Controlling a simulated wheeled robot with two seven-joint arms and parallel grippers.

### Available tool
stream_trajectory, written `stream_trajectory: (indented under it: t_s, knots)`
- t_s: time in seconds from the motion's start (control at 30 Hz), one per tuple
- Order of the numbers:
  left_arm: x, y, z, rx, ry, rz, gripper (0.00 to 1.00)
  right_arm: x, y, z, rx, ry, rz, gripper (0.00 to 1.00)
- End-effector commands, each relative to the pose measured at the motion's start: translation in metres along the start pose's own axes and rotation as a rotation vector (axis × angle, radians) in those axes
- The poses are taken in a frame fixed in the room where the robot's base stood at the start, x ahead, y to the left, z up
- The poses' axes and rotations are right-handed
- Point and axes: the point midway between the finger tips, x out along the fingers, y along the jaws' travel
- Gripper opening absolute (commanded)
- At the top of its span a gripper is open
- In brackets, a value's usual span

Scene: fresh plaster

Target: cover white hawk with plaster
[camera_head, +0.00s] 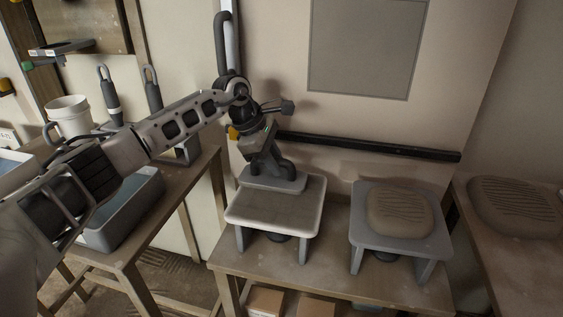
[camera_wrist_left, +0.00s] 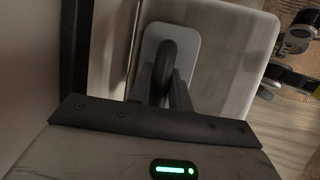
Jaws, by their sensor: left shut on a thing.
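The white hawk (camera_head: 305,216) is a pale-rimmed square board on a stand; its top looks thinly coated in grey-brown. It also shows in the wrist view (camera_wrist_left: 228,65). My left gripper (camera_head: 268,155) is shut on the dark handle of a trowel with a grey plate (camera_head: 262,183). The plate is over the hawk's back edge, roughly flat; I cannot tell whether it touches. The wrist view shows the trowel's plate (camera_wrist_left: 151,42) and handle too. A ridged brown plaster lump (camera_head: 400,211) lies on a grey hawk (camera_head: 365,240) to the right. My right gripper is not in view.
A larger plaster mound (camera_head: 515,205) sits on the right-hand table. A dark rail (camera_head: 370,147) runs along the wall behind. Left are a grey-blue tub (camera_head: 125,215), a white bucket (camera_head: 70,117) and upright tools (camera_head: 109,95). A grey panel (camera_head: 367,45) is on the wall.

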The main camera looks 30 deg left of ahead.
Motion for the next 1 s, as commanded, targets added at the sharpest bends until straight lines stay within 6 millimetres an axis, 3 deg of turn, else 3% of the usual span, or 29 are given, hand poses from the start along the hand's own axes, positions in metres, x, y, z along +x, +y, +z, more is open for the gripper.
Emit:
stream_trajectory:
  t_s: [0.3, 0.57, 1.0]
  knots:
    - [-0.007, 0.000, -0.018, 0.000, 0.000, -0.001, 0.01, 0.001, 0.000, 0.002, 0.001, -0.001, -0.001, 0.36]
    - [-0.008, 0.000, -0.017, 0.000, 0.000, 0.000, 0.01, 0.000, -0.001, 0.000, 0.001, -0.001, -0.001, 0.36]
    - [-0.046, 0.009, -0.001, 0.001, 0.000, 0.001, 0.01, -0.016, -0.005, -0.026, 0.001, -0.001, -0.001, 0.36]
